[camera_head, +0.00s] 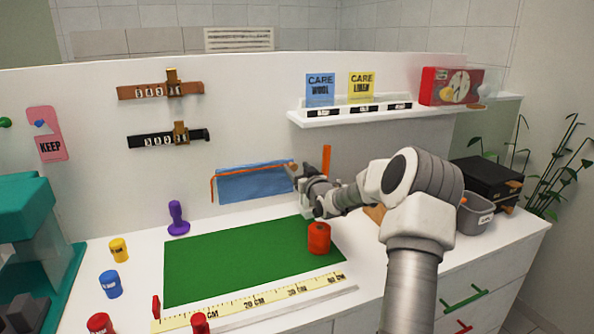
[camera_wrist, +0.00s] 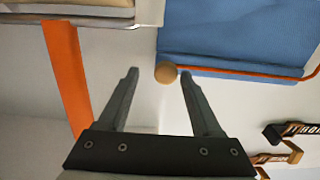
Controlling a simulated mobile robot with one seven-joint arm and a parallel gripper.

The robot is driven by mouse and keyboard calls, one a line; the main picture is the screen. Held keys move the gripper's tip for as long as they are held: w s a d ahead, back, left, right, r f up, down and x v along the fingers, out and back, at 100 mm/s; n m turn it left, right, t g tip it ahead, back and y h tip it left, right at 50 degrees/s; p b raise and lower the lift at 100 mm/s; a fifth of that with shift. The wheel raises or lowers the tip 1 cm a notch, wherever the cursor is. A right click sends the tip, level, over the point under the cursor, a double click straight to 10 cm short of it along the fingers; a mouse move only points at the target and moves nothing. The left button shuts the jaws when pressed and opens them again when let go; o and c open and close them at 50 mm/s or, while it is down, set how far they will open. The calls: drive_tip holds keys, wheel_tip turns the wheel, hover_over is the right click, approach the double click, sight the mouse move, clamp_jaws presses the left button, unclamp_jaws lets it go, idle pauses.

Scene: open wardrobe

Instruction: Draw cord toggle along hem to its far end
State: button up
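A blue cloth (camera_head: 252,184) hangs on the white upright panel, with an orange cord (camera_head: 240,168) along its upper hem and a loose end hanging at its left. A round tan ball, seemingly the cord toggle (camera_wrist: 166,72), sits at the cord's right end in the head view, small there and close to my gripper (camera_head: 300,174). In the wrist view the cloth (camera_wrist: 235,30) and cord (camera_wrist: 250,73) extend right from the ball. My gripper (camera_wrist: 159,74) is open, its fingertips on either side of the ball, with visible gaps; depth contact is unclear.
An orange upright strip (camera_head: 326,160) stands just right of my gripper. Below are a green mat (camera_head: 235,262), an orange-red cylinder (camera_head: 319,238) and a purple knobbed piece (camera_head: 177,220). A shelf (camera_head: 340,118) with cards is above right. Two number bars (camera_head: 160,90) hang upper left.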

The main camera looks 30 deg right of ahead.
drive_tip(key=shift+a, duration=0.15)
drive_tip(key=w+a+p, duration=0.1)
drive_tip(key=a+p, duration=0.2)
drive_tip(key=a, duration=0.4)
drive_tip(key=w+a+p, duration=0.1)
drive_tip(key=a+p, duration=0.2)
drive_tip(key=a, duration=0.3)
drive_tip(key=w+a+p, duration=0.2)
drive_tip(key=a+p, duration=0.1)
drive_tip(key=a, duration=0.4)
drive_tip(key=shift+w+a+r, duration=0.1)
drive_tip(key=shift+a+r, duration=0.05)
drive_tip(key=shift+a, duration=0.15)
drive_tip(key=s+a+f+n+g+y, duration=0.1)
drive_tip(key=s+a, duration=0.2)
drive_tip(key=s, duration=0.6)
drive_tip(key=s+a+f+n+g+y, duration=0.1)
drive_tip(key=s+a, duration=0.2)
drive_tip(key=s, duration=0.6)
drive_tip(key=shift+s+a+f, duration=0.2)
drive_tip(key=shift+a+f, duration=0.2)
